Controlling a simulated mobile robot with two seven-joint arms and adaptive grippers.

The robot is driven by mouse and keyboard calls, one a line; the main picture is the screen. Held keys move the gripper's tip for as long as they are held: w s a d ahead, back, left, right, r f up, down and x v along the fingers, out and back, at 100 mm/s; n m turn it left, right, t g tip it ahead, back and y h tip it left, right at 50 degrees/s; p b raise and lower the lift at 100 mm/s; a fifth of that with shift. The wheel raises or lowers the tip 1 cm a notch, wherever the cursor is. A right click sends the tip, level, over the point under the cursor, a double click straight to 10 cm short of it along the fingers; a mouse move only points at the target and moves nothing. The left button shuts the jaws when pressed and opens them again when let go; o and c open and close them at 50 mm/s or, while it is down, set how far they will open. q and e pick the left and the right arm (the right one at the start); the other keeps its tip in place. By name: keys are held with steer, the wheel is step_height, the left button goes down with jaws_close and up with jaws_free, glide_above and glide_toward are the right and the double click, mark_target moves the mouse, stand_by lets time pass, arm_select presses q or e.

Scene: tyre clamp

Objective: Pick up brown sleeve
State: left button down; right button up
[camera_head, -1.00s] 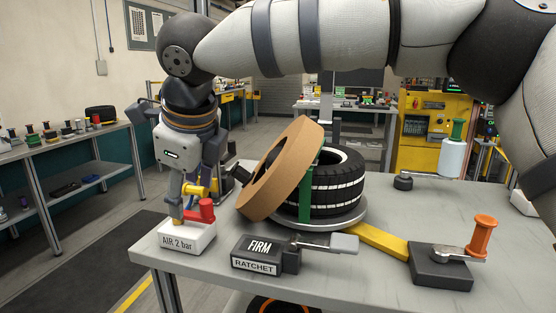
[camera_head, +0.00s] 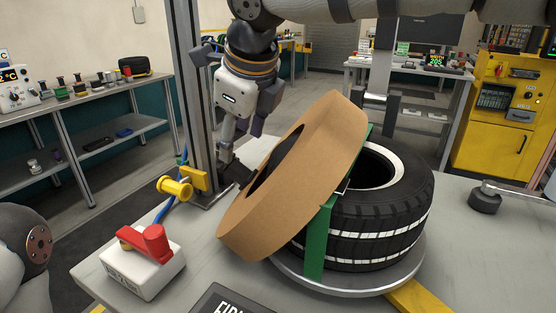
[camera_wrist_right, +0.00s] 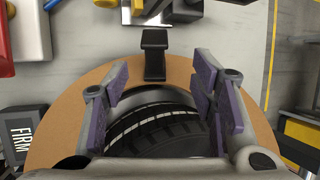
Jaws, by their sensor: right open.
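The brown sleeve (camera_head: 305,180), a wide cardboard-coloured ring, leans tilted against the black tyre (camera_head: 385,215) and a green strap or bracket (camera_head: 319,240). In the right wrist view the sleeve (camera_wrist_right: 68,112) curves around the tyre tread seen through its opening. My right gripper (camera_head: 243,140) hangs behind and left of the sleeve's upper part. In its wrist view the purple-padded fingers (camera_wrist_right: 162,88) are spread apart over the sleeve's opening, with nothing between them. Whether a finger touches the sleeve I cannot tell. My left gripper is not in view.
The tyre sits on a round metal plate (camera_head: 350,287) on the grey table. A white box with a red lever (camera_head: 148,250) and a yellow knob (camera_head: 175,188) stand to the left. A metal post (camera_head: 195,90) rises beside the gripper. A black sign is at the front edge.

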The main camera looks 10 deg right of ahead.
mark_target(235, 164)
steer(key=x, duration=0.8)
steer(key=shift+s+a+f, duration=0.15)
steer(key=shift+s+f, duration=0.05)
steer(key=shift+f, duration=0.1)
jaws_close()
